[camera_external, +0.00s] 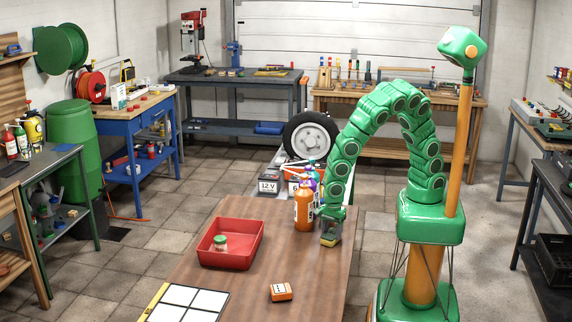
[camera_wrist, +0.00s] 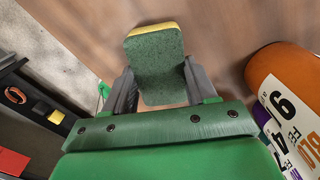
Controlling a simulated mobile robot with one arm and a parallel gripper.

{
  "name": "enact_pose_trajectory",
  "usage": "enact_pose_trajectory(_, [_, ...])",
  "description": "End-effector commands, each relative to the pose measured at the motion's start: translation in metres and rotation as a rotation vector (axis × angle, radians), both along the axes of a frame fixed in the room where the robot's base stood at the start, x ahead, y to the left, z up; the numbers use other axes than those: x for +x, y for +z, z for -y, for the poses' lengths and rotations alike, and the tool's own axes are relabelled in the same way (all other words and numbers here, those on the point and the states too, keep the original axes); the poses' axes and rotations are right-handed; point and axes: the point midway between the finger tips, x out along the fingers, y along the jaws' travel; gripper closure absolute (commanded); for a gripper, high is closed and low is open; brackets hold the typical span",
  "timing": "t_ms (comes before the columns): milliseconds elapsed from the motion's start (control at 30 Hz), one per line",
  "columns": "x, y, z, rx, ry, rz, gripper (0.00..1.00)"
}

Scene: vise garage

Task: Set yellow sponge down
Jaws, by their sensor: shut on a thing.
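The yellow sponge (camera_wrist: 155,62) has a green scouring face and a yellow edge. It is held between the two grey fingers of my gripper (camera_wrist: 157,92) in the wrist view. In the external view my gripper (camera_external: 331,232) points down over the far right part of the wooden table (camera_external: 310,268), and the sponge (camera_external: 329,241) shows as a small patch at its tip. The sponge is very low over the tabletop; I cannot tell whether it touches.
An orange bottle (camera_external: 303,212) stands close to the left of my gripper, with other bottles behind it. A red tray (camera_external: 231,258) holding a small jar (camera_external: 220,243) sits further left. An orange box (camera_external: 281,292) and a white-panelled board (camera_external: 185,303) lie nearer. The table between them is bare.

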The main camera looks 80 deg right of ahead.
Motion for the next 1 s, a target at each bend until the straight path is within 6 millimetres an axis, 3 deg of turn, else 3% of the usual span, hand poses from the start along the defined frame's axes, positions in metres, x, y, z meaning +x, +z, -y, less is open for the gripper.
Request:
enact_pose_trajectory(200, [0.0,-0.002,0.0,0.0,0.0,0.0,0.71])
enact_pose_trajectory(233, [0.0,-0.003,0.0,0.0,0.0,0.0,0.42])
enact_pose_trajectory(400, [0.0,-0.002,0.0,0.0,0.0,0.0,0.18])
enact_pose_trajectory(767, [0.0,0.001,0.0,0.001,0.0,0.0,0.18])
enact_pose_trajectory(1000, [0.002,0.024,0.0,0.002,-0.001,0.004,0.18])
